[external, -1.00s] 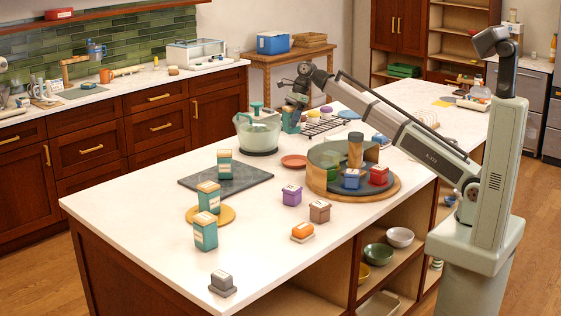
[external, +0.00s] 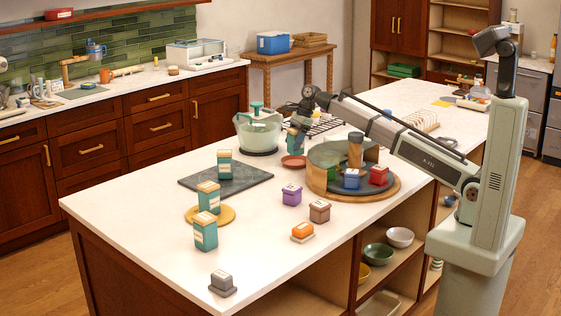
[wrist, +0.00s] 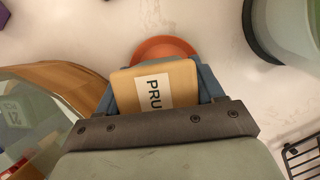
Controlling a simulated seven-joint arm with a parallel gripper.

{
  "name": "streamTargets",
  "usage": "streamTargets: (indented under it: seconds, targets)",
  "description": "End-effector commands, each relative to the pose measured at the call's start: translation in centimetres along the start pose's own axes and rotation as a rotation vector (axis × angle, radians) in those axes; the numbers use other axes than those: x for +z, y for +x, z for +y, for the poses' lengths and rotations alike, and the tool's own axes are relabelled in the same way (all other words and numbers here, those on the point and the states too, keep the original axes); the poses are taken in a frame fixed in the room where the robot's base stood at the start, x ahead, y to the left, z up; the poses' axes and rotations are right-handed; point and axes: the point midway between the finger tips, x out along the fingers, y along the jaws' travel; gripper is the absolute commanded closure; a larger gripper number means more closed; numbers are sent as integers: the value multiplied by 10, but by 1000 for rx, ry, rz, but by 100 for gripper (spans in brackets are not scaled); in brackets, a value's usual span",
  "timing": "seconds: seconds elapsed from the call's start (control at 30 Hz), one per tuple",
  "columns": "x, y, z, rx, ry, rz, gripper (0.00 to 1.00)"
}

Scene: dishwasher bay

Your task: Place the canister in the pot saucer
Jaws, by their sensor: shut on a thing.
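The canister is teal with a tan lid and a white label (external: 296,143). My gripper (external: 299,130) is shut on it. The pot saucer is a small terracotta dish (external: 293,162) on the counter, just below the canister in the external picture. In the wrist view the saucer's orange rim (wrist: 163,46) shows beyond the lid, and the rest is hidden by the canister. The canister looks held above the saucer's near side; the exact gap cannot be told.
A round wooden turntable (external: 390,190) with a clear curved guard and several small boxes stands close on the right. A wire rack (external: 320,126) lies behind. Similar teal canisters (external: 224,164) stand further left.

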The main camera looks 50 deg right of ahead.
Motion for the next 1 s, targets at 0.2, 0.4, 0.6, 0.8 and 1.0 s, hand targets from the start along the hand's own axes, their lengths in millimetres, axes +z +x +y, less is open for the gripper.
streamTargets:
  seconds: [0.2,0.4,0.6,0.8,1.0]
  targets:
    - [-8,17,1,2,0,1,72]
    - [-16,38,0,1,-1,0,72]
    - [-16,38,0,0,-1,0,72]
    - [-17,41,0,0,-1,0,72]
    - [-17,40,0,0,-1,0,14]
